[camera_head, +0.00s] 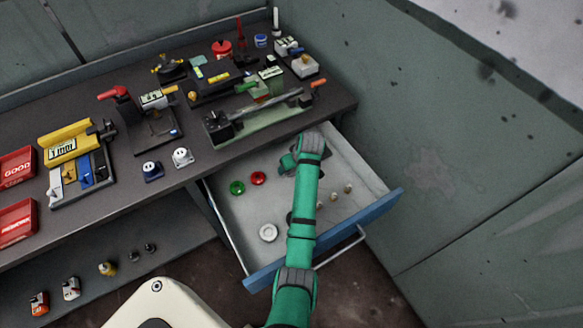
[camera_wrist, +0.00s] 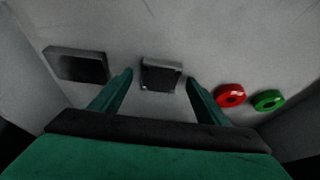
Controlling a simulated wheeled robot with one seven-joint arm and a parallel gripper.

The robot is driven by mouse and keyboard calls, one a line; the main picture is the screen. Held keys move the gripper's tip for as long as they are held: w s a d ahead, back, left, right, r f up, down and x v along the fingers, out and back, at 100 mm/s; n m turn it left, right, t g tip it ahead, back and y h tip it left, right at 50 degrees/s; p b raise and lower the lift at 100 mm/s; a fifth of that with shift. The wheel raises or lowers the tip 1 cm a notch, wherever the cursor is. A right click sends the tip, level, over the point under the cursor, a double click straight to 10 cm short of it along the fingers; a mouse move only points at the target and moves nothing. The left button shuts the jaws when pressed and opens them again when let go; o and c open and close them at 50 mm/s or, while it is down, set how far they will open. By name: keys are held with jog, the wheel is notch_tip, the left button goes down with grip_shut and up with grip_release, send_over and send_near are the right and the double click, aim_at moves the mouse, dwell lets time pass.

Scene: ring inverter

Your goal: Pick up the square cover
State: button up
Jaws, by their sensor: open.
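In the wrist view, a small dark squarish piece with a lighter grey edge (camera_wrist: 161,73), which looks like the square cover, lies on the drawer floor. My gripper (camera_wrist: 160,78) is open, with one green finger on each side of this piece and a gap on both sides. Whether the fingertips are down at its height I cannot tell. In the head view my gripper (camera_head: 289,161) is inside the open drawer (camera_head: 226,214), and my arm hides most of the piece.
A larger dark rectangular block (camera_wrist: 78,65) lies left of the piece in the wrist view. A red ring (camera_wrist: 230,96) and a green ring (camera_wrist: 268,101) lie to the right. A white round part (camera_head: 268,233) and several small knobs (camera_head: 348,188) are also in the drawer. The workbench (camera_head: 225,165) stands behind.

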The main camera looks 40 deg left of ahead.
jog(key=c, duration=1.2)
jog(key=shift+c, duration=0.2)
jog(key=shift+r, duration=0.2)
